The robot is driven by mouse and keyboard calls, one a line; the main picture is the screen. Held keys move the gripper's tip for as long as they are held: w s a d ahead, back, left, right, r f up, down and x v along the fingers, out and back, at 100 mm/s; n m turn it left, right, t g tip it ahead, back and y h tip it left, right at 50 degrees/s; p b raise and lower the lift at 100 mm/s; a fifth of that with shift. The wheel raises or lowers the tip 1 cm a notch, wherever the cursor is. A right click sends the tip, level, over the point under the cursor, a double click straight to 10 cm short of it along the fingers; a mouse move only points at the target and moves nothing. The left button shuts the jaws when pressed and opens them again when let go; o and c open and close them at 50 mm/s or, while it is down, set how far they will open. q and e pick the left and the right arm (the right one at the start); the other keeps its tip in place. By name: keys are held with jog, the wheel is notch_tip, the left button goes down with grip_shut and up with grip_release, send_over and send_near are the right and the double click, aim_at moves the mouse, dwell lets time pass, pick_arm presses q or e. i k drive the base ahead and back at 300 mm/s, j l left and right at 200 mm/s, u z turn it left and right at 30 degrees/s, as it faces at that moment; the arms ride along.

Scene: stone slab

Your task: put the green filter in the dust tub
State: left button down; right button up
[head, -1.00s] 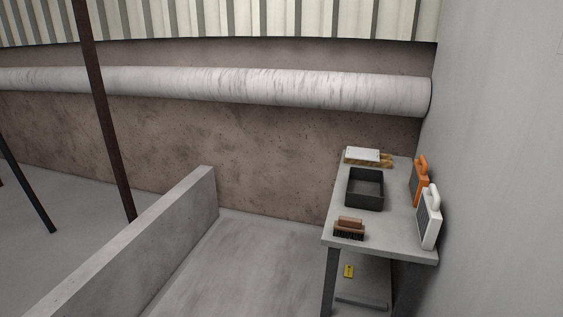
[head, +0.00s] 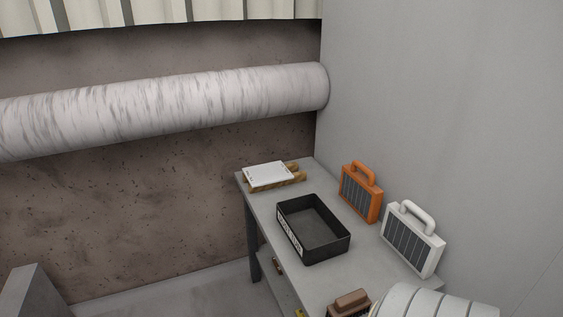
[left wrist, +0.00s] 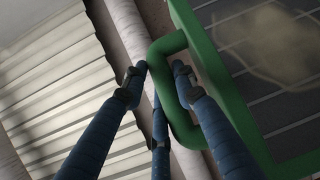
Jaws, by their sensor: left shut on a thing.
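The green filter (left wrist: 265,60) fills the right side of the left wrist view, with a dusty patch on its dark slatted face. My left gripper (left wrist: 160,78) has blue fingers and is shut on the filter's green loop handle. Neither this gripper nor the green filter shows in the head view. The dust tub (head: 328,250) is a dark, open rectangular box with a pale label on its left side. It stands on a grey slab table (head: 375,272) and looks empty. My right gripper is not in view.
An orange filter (head: 360,193) and a white filter (head: 412,240) stand right of the tub, by the wall. A white pad on wooden strips (head: 268,175) lies behind it. A brown brush (head: 350,302) is in front. A white ribbed shape (head: 435,302) covers the slab's near corner.

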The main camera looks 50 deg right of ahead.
aim_at(311, 233)
jog(key=i+z, duration=0.2)
jog(key=i, duration=0.8)
jog(key=i+j+z, duration=0.1)
jog(key=i+z, duration=0.15)
jog(key=i, duration=0.7)
jog(key=i+j+z, duration=0.1)
jog(key=i+z, duration=0.3)
jog(key=i+j+z, duration=0.2)
jog(key=i+z, duration=0.25)
jog(key=z, duration=1.95)
